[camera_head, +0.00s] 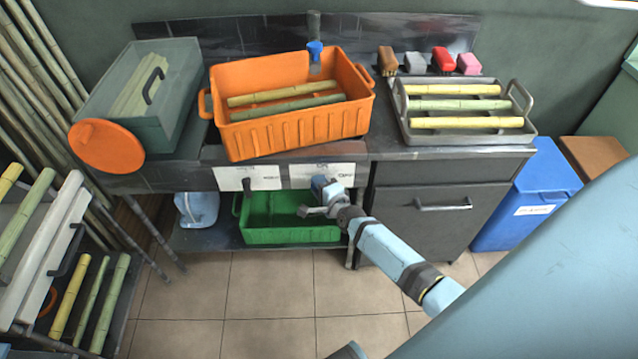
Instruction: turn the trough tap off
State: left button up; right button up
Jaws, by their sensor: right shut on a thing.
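My right gripper (308,211) reaches in from the lower right. It is at the fitting, shut on a part that looks like the tap's handle. The fingers and wrist hide much of that contact, and the handle's exact angle cannot be told. Another blue-topped tap (315,52) stands at the back of the counter, behind the orange crate. My left gripper is not in view.
An orange crate (290,133) with cane stands on the counter (400,150). A grey tray (470,137) of cane and several brushes are at right. The green crate (290,236) is on the lower shelf. A blue bin (535,205) stands at right. Floor in front is clear.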

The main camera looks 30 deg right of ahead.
jog(key=o, duration=0.6)
jog(key=s, duration=0.4)
jog(key=s+r, duration=0.1)
jog(key=s, duration=0.4)
jog(key=s+r+p, duration=0.1)
jog(key=s, duration=0.3)
jog(key=shift+s+a+r, duration=0.2)
jog(key=shift+s+a, duration=0.05)
jog(key=shift+s, duration=0.05)
